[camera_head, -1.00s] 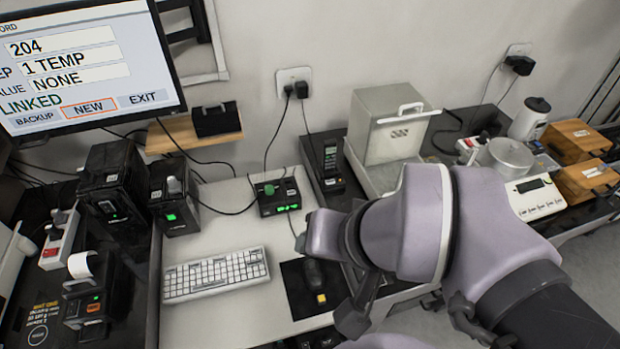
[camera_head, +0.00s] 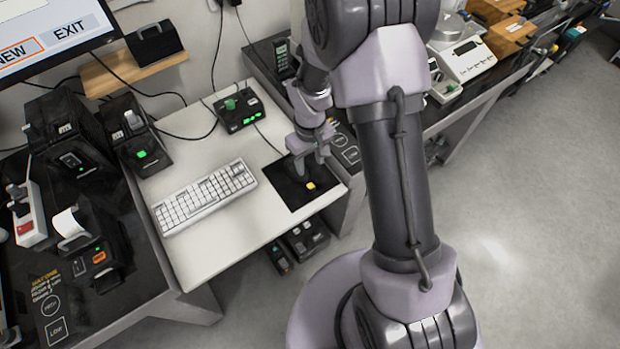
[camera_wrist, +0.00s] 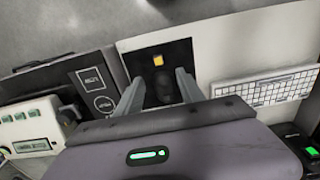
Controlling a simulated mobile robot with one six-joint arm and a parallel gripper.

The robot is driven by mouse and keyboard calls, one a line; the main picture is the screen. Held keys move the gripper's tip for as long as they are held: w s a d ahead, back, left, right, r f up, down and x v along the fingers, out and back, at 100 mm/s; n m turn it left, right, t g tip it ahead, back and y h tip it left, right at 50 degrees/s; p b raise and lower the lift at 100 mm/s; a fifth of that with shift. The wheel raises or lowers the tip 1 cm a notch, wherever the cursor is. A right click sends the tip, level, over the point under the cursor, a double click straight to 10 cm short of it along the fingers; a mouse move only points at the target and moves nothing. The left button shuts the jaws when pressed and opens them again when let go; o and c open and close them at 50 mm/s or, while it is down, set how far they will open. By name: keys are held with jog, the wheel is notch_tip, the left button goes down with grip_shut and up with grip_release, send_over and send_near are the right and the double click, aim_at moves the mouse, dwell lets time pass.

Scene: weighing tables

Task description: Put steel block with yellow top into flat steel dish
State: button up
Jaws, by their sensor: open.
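The small steel block with yellow top (camera_head: 310,186) sits on the black mat (camera_head: 286,190) at the right of the white desk. It also shows in the wrist view (camera_wrist: 158,61), just beyond the fingertips and roughly between their lines. My gripper (camera_head: 308,160) points down over the mat, open and empty, close to the block. Its two spread fingers show in the wrist view (camera_wrist: 158,82), with a dark computer mouse (camera_wrist: 167,92) between them.
A white keyboard (camera_head: 204,198) lies left of the mat. The dark left bench holds a label printer (camera_head: 90,250). A white scale (camera_head: 462,55) stands on the right bench. Open floor lies at right.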

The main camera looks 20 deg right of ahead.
jog(key=b, duration=0.2)
send_over(310, 185)
jog(key=f, duration=0.8)
jog(key=shift+s+a, duration=0.1)
jog(key=shift+s, duration=0.2)
jog(key=f+b, duration=0.1)
jog(key=f, duration=0.2)
jog(key=f+b, duration=0.1)
jog(key=f, duration=0.1)
jog(key=shift+w+f+b, duration=0.15)
jog(key=shift+w+b, duration=0.15)
jog(key=shift+w, duration=0.1)
jog(key=shift+c, duration=0.8)
grip_shut()
